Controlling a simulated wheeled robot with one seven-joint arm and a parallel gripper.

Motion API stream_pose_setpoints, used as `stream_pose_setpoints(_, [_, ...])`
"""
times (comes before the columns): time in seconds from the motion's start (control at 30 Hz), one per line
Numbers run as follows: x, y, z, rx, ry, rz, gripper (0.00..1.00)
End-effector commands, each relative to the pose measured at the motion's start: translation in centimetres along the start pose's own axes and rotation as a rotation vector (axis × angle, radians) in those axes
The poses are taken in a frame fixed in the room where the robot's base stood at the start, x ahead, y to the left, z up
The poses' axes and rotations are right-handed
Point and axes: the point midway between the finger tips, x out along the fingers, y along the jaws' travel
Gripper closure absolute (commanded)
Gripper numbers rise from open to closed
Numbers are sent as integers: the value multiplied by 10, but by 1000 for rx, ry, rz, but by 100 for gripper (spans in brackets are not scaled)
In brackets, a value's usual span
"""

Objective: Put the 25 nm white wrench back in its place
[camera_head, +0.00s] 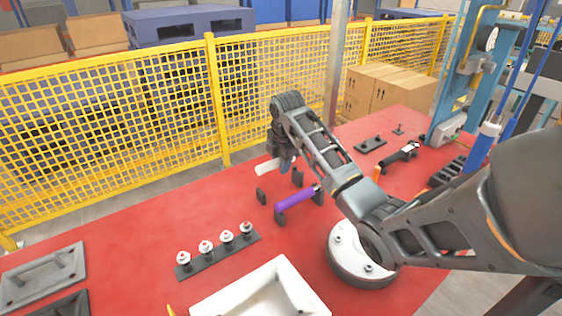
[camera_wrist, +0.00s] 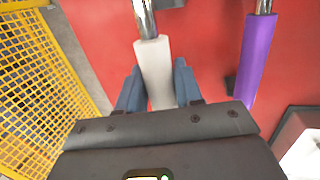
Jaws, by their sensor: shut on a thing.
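The white wrench has a white handle (camera_wrist: 155,70) and a shiny metal shaft. My gripper (camera_wrist: 158,88) is shut on the handle, one blue-grey finger on each side. In the head view the white handle (camera_head: 268,167) sticks out left of my gripper (camera_head: 286,163); the rest is hidden behind the gripper. Two small black holders, one (camera_head: 261,196) at the left and one (camera_head: 298,178) at the right, stand just in front of it with nothing seen in them. The handle appears apart from them, but its height is hard to tell.
A purple-handled wrench (camera_head: 298,199) lies on its own black holders close by, also in the wrist view (camera_wrist: 254,58). A white tray (camera_head: 215,302), a black strip with several knobs (camera_head: 218,255) and a round white part (camera_head: 345,262) stand nearer. A yellow fence (camera_head: 110,120) runs behind.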

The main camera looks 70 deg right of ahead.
Motion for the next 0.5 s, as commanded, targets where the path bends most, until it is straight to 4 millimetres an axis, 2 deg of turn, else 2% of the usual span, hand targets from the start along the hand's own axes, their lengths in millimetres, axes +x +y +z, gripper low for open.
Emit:
stream_pose_setpoints(0.37, [-3, 1, -2, -5, -8, -4, 100])
stream_pose_setpoints(0.5, [11, -2, -3, -4, -8, -5, 100])
